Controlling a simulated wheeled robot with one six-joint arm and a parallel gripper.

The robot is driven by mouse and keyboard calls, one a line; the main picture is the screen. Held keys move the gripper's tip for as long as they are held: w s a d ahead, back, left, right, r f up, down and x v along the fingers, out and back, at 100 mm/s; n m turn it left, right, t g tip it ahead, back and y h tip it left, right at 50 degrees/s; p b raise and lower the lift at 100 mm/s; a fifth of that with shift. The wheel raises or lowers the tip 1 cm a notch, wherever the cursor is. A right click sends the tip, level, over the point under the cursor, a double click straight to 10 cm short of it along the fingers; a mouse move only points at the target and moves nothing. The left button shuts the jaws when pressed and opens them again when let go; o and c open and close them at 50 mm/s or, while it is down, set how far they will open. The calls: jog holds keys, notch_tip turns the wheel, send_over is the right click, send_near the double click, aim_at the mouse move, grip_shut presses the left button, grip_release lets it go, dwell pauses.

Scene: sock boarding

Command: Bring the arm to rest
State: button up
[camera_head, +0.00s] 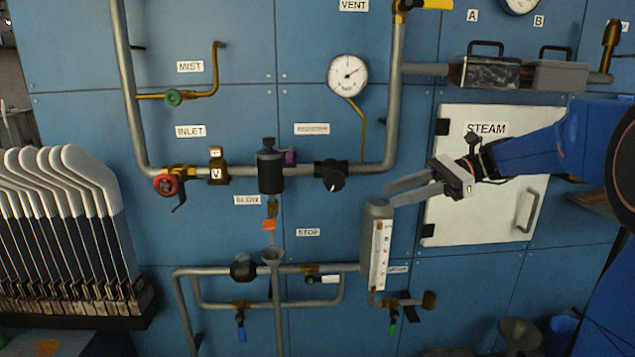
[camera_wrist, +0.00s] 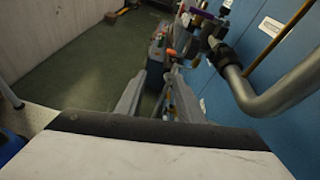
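My blue arm (camera_head: 545,142) reaches in from the right in the head view. My gripper (camera_head: 398,192) points left in front of the blue panel, above the grey cylinder with the white scale (camera_head: 378,250). Its two fingers are apart with nothing visible between them. In the wrist view my gripper (camera_wrist: 155,97) also shows its fingers apart, with floor and pipework beyond them. Whether the fingers touch any pipe cannot be told, but they look clear of it.
The white STEAM door (camera_head: 468,215) is behind my arm. A pressure gauge (camera_head: 347,75), a red valve wheel (camera_head: 166,185) and a black valve knob (camera_head: 331,176) sit on the panel pipework. Several white sock boards (camera_head: 75,190) stand in a rack at the left.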

jog(key=s+a+f+n+t+h, duration=0.1)
jog(key=s+f+n+h, duration=0.25)
jog(key=s+f, duration=0.4)
jog(key=s+f+n+h, duration=0.3)
jog(key=s+f+h, duration=0.1)
jog(key=s, duration=0.6)
jog(key=s+d+f+n+t+h, duration=0.4)
jog(key=s+d+f+n+h, duration=0.3)
jog(key=s+d+f+n, duration=0.2)
jog(key=shift+s+f, duration=0.2)
jog(key=shift+s, duration=0.75)
jog(key=shift+d, duration=0.1)
dwell(1.8)
